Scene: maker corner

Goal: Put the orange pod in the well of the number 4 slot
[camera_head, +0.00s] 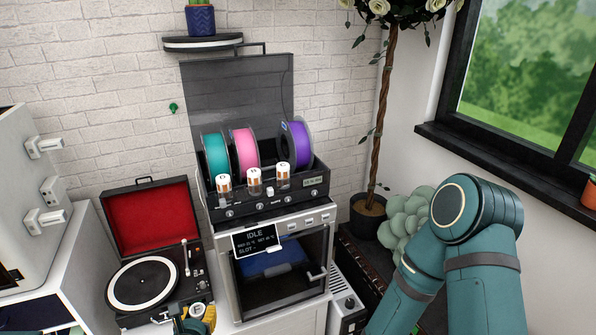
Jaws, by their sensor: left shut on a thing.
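My left gripper (186,322) shows only in part at the bottom edge, in front of the turntable. It is shut on a small white and yellow-orange object (209,317), partly cut off; I cannot tell for sure that it is the orange pod. The black spool unit (318,183) on top of the printer holds a teal spool (214,157), a pink spool (244,149) and a purple spool (300,144), with a gap between pink and purple. Three white pods with brownish bands (254,177) stand along its front. Slot numbers are not legible. My right gripper is out of view.
A smoky lid (235,95) stands raised behind the spools. An open record player (147,283) is at left. A potted tree (368,215) and my right arm are at right.

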